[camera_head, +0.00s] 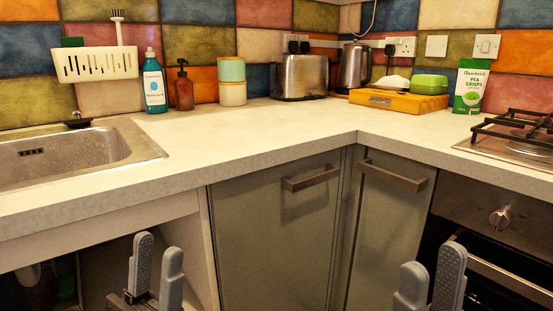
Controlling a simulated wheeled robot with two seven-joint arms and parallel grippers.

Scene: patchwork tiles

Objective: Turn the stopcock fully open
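I cannot make out the stopcock in this view. The cupboard under the sink (66,230) stands open at the lower left. Its inside is dark, with part of a white pipe (28,274) and a dim greenish shape showing.
The worktop (250,140) runs along the back and turns right at the corner. A sink (70,155) is at left, with closed cupboard doors (270,235) in the middle and an oven (500,240) at right. Bottles, a toaster (303,77) and a kettle stand at the back.

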